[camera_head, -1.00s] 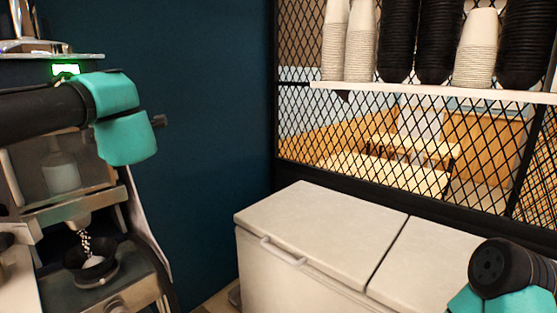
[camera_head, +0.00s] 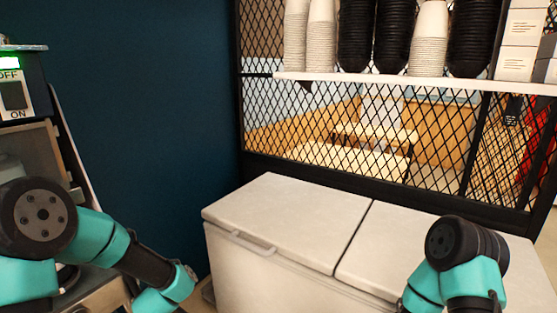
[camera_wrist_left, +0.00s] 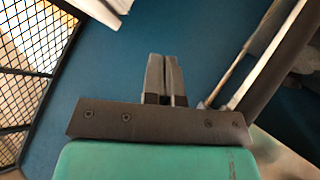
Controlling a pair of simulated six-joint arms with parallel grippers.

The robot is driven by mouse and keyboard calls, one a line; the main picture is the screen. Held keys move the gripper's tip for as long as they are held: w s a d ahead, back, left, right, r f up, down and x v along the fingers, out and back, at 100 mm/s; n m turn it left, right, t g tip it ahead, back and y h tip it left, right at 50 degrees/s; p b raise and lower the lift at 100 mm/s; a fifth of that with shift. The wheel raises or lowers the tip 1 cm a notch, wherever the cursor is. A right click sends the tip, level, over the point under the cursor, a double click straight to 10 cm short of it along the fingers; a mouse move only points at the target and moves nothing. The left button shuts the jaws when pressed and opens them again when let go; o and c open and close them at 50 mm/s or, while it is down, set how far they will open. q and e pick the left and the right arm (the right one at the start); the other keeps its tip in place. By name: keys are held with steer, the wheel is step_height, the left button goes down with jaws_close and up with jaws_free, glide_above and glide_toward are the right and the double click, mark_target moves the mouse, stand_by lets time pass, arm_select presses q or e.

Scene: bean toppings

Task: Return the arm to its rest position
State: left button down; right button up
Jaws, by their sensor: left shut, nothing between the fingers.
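My left arm comes in at the lower left of the head view, bent downward in front of the machine. Its gripper is outside the head view. In the left wrist view my left gripper (camera_wrist_left: 167,80) is shut with its two fingers together and nothing between them. Blue wall or floor shows blurred behind it. My right arm shows at the lower right of the head view, in front of the white chest; its gripper is not in view.
A machine with an OFF/ON switch (camera_head: 14,95) stands at the left edge. A white chest freezer (camera_head: 285,215) fills the lower middle. A shelf (camera_head: 420,86) holds stacked white cups (camera_head: 429,40) and black cups (camera_head: 393,38) before a black mesh. The blue wall (camera_head: 150,90) is clear.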

arm_select(q)
steer(key=s+d+f+m+g+h, duration=0.2)
steer(key=s+d+f+m+g, duration=0.1)
steer(key=s+f, duration=0.8)
steer(key=s+d+f+m+g+h, duration=0.3)
steer(key=s+d+f+g, duration=0.3)
steer(key=s+f, duration=0.5)
steer(key=s, duration=0.3)
steer(key=shift+f+g+h, duration=0.25)
steer(key=shift+g+h, duration=0.05)
steer(key=shift+g, duration=0.1)
